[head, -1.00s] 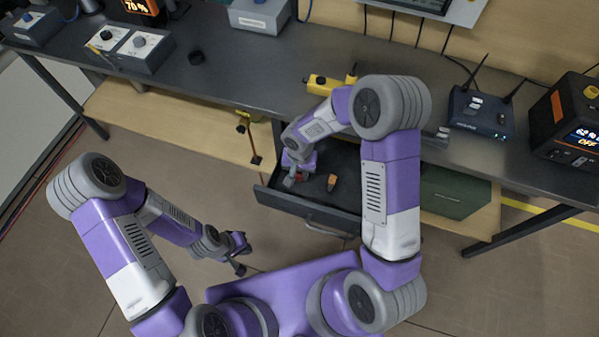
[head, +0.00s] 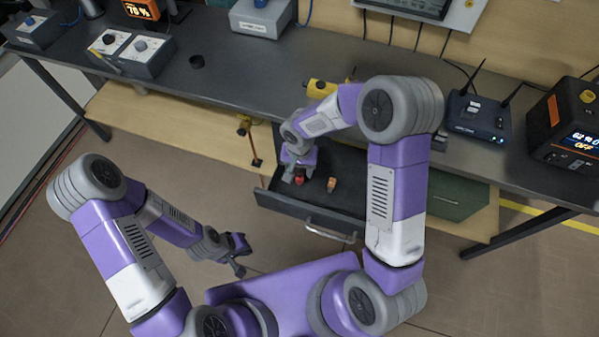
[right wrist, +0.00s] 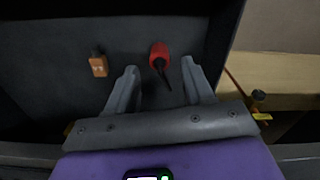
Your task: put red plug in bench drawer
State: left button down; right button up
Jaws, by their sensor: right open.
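The red plug (right wrist: 159,52) lies on the floor of the open bench drawer (head: 300,207). It also shows in the head view (head: 300,175), partly hidden by my right gripper. My right gripper (right wrist: 160,75) is open over the drawer, and the plug lies at the gap between its fingertips, its dark end pointing back toward the gripper. In the head view my right gripper (head: 294,175) is at the left part of the drawer. My left gripper (head: 240,262) hangs over the floor in front of the bench, away from the drawer; its jaws are too small to read.
An orange item (right wrist: 98,65) lies in the drawer beside the plug. The drawer's front has a metal handle (head: 330,232). A yellow tool (head: 320,88) lies on the bench top above. A green box (head: 455,196) stands right of the drawer under the bench.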

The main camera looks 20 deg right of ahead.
aim_at(299, 173)
notch_tip(299, 173, up, 8)
jog(key=p, duration=0.1)
jog(key=shift+f+p, duration=0.15)
jog(key=shift+p, duration=0.15)
dwell(0.3)
